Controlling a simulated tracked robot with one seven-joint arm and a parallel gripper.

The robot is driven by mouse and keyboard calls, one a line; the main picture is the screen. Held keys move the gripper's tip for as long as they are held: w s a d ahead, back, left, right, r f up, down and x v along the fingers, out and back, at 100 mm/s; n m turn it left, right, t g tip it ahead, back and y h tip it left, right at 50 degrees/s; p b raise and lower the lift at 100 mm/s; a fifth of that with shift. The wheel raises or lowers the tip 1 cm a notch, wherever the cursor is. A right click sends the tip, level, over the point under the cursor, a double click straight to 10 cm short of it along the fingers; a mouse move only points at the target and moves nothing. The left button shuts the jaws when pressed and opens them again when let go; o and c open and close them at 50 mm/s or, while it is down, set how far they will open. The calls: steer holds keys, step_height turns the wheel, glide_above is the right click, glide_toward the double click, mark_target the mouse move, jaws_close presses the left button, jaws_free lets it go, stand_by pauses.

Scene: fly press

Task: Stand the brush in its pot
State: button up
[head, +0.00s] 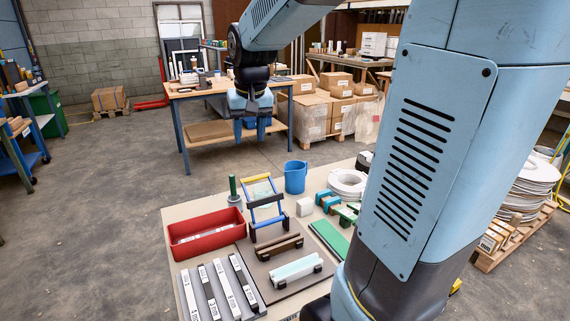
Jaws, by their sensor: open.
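A green upright handle (233,186), which looks like the brush, stands at the back left of the near table. Its lower end is at a small grey-green round pot (235,201); it looks upright in it, but the bristles are hidden and the fit is too small to tell. My gripper (250,130) hangs pointing down, its blue fingers apart with nothing seen between them. In the picture it is above and slightly right of the handle, apart from it.
A red tray (206,250), a blue and yellow frame (264,205) and a blue bucket (295,177) stand close around the pot. Labelled bars (228,292) lie in front. White coils (347,183) and green pieces are at the right. My arm hides the table's right side.

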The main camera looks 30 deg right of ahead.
steer(key=s+n+t, duration=0.1)
steer(key=s+t, duration=0.1)
steer(key=s, duration=1.7)
steer(key=shift+s+a+n+t, duration=0.15)
steer(key=shift+s+n+t, duration=0.05)
steer(key=shift+n+t, duration=0.1)
steer(key=shift+r, duration=0.1)
